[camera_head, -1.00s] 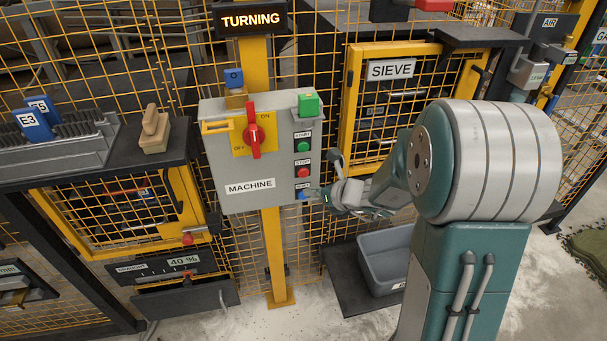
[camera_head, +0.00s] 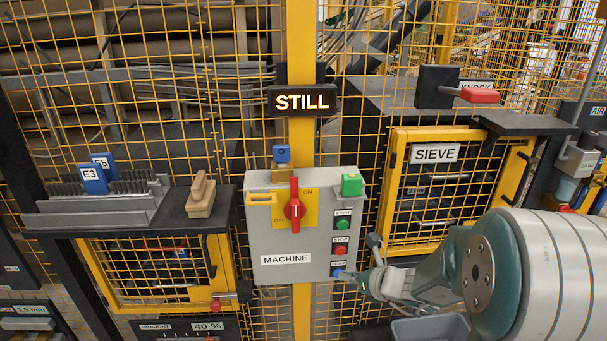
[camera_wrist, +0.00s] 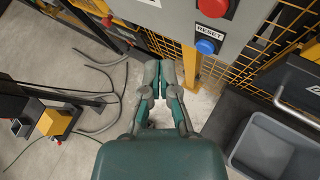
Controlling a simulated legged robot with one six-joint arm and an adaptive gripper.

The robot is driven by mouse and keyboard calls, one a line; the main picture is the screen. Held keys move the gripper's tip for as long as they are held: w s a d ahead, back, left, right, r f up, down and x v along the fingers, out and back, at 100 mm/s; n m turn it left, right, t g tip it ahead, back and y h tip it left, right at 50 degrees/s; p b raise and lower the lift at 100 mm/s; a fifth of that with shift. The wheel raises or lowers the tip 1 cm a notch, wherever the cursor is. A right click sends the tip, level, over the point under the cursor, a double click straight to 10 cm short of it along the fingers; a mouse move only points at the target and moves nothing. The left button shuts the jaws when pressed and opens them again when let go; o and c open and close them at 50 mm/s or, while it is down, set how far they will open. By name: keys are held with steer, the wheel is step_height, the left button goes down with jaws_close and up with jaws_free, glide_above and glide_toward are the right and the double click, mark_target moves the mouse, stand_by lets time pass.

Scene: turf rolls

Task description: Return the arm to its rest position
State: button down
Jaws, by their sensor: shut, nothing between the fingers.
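My gripper (camera_wrist: 158,68) is shut and empty in the wrist view, its fingertips below and left of the blue RESET button (camera_wrist: 205,46). In the head view my gripper (camera_head: 352,277) is beside the lower right corner of the grey MACHINE control box (camera_head: 285,232), close to the blue button (camera_head: 337,273). I cannot tell there whether it touches the button. My arm comes in from the lower right, still stretched out in front of me. The lit sign (camera_head: 303,101) above the box reads STILL.
The box hangs on a yellow post (camera_head: 301,310) in front of yellow mesh. A SIEVE door (camera_head: 435,190) stands right of it, and a grey bin (camera_wrist: 272,148) lies below. A black shelf (camera_head: 218,215) is to the left. Cables (camera_wrist: 105,75) lie on the floor.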

steer(key=s+a+r+n+g, duration=0.2)
steer(key=s+a+r+n, duration=0.15)
steer(key=s+n, duration=0.45)
steer(key=s+a+r+n+g, duration=0.3)
steer(key=s+r+n, duration=0.25)
steer(key=n, duration=0.35)
steer(key=s+d+r+n+h, duration=0.2)
steer(key=s+d+n+h, duration=0.1)
steer(key=s+n, duration=0.2)
steer(key=s+d+r+n+t+h, duration=0.1)
steer(key=s+d+r+n+h, duration=0.1)
steer(key=s+n, duration=0.4)
steer(key=d+n+h, duration=0.1)
steer(key=n+h, duration=0.1)
steer(key=shift+s+d+h, duration=0.25)
steer(key=shift+d+h, duration=0.05)
steer(key=shift+d, duration=0.05)
